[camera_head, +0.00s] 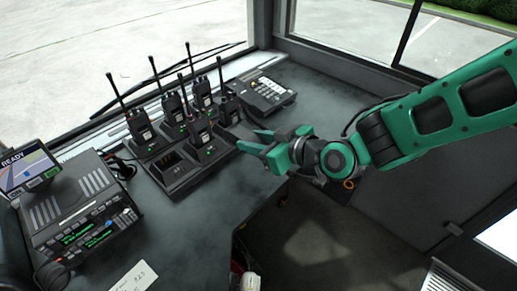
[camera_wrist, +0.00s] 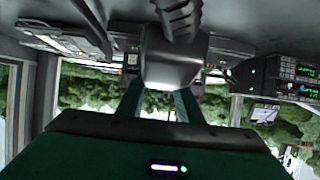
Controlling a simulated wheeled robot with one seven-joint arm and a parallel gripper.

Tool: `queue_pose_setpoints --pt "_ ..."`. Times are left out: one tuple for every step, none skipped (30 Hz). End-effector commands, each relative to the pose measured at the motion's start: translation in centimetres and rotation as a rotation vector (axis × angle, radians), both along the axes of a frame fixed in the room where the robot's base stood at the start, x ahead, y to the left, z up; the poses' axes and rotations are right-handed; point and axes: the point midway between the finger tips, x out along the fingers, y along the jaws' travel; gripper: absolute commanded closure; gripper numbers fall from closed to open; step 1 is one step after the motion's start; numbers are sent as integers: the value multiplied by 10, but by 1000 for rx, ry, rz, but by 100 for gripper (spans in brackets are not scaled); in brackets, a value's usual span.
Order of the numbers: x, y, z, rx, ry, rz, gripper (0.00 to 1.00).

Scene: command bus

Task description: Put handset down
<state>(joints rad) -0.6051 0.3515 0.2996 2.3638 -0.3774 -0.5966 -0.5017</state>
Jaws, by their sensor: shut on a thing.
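My gripper (camera_head: 257,141) is over the desk's front edge, to the right of the charging rack. In the wrist view its green fingers (camera_wrist: 161,100) are closed on a dark grey handset (camera_wrist: 174,58) with a thick ribbed black part on it. I cannot tell whether that part is a cord or an antenna. In the head view the held handset is hard to make out against the dark desk. Several black radios with antennas stand in the charging rack (camera_head: 190,178). A front-left slot (camera_head: 168,163) of the rack looks empty.
A keypad unit (camera_head: 264,92) lies at the back, beyond the gripper. A radio console (camera_head: 80,215) and a screen reading READY (camera_head: 28,168) stand at left. The dark desk (camera_head: 205,225) is clear in front of the rack. A paper note (camera_head: 133,279) lies at its front.

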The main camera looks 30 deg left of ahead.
Motion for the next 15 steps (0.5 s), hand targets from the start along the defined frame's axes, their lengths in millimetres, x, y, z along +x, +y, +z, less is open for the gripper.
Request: queue_pose_setpoints --pt "9 0 -5 0 1 -3 94" --pt "12 0 -7 0 2 -3 94" --pt "15 1 -9 0 1 -2 94" --pt "17 1 -10 0 0 -1 94" --pt "18 1 -11 0 0 -1 94" --pt "20 1 -12 1 0 0 94" --pt "20 1 -12 1 0 0 94" --pt "21 1 -13 0 0 0 94" --pt "21 1 -16 0 0 0 94" --pt "21 1 -18 0 0 1 94" --pt "21 1 -21 -1 1 1 94" --pt "20 1 -25 0 2 1 94" --pt "20 1 -29 -1 3 1 94" --pt "20 1 -34 -1 4 0 94" --pt "20 1 -39 -2 3 0 94"
